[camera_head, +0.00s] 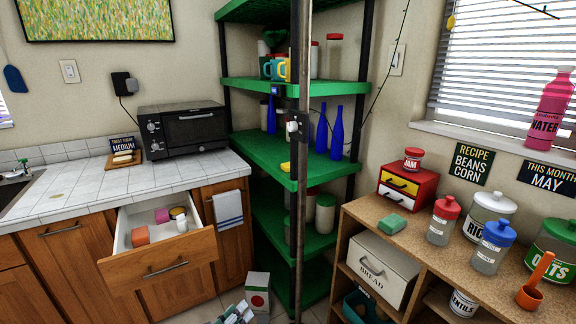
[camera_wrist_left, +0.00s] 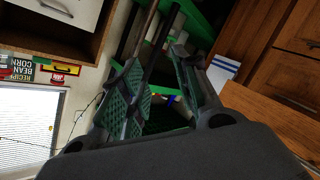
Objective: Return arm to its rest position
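My left gripper (camera_head: 235,314) shows only at the bottom edge of the head view, low in front of the white box with a red spot. In the left wrist view, its two green-padded fingers (camera_wrist_left: 158,88) stand apart with nothing held between them. Beyond the fingers are a dark post and the green shelving. My right gripper is in neither view.
An open drawer (camera_head: 158,263) holding several small items juts out at the left. A green shelf rack (camera_head: 262,166) with a dark post stands in the middle. A wooden shelf unit (camera_head: 372,214) with jars is at right. A white box (camera_head: 257,290) stands low near the gripper.

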